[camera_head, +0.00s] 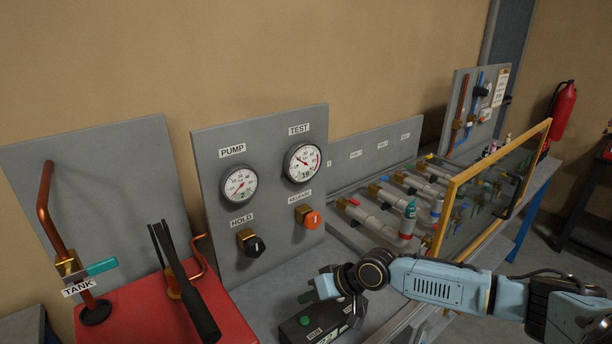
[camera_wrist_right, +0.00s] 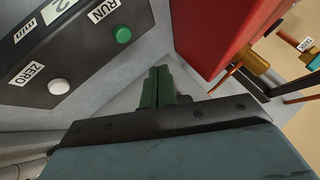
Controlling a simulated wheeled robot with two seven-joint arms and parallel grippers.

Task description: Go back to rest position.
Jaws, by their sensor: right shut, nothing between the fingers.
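My right gripper (camera_head: 308,296) hangs above the bench at the front middle, its arm coming in from the right. In the right wrist view its green fingers (camera_wrist_right: 161,86) are together with nothing between them. A dark control box (camera_head: 300,326) sits below and close to it; in the wrist view the box (camera_wrist_right: 75,50) shows a green RUN button, a white ZERO button and part of a display. The gripper appears apart from the box. My left gripper is in neither view.
A red tank unit (camera_head: 130,315) with a black lever stands at left. Behind is a grey panel (camera_head: 265,205) with two gauges and HOLD and orange RELEASE knobs. Pipes with valves (camera_head: 385,215) and a yellow-framed clear guard (camera_head: 490,190) stand right, near my arm.

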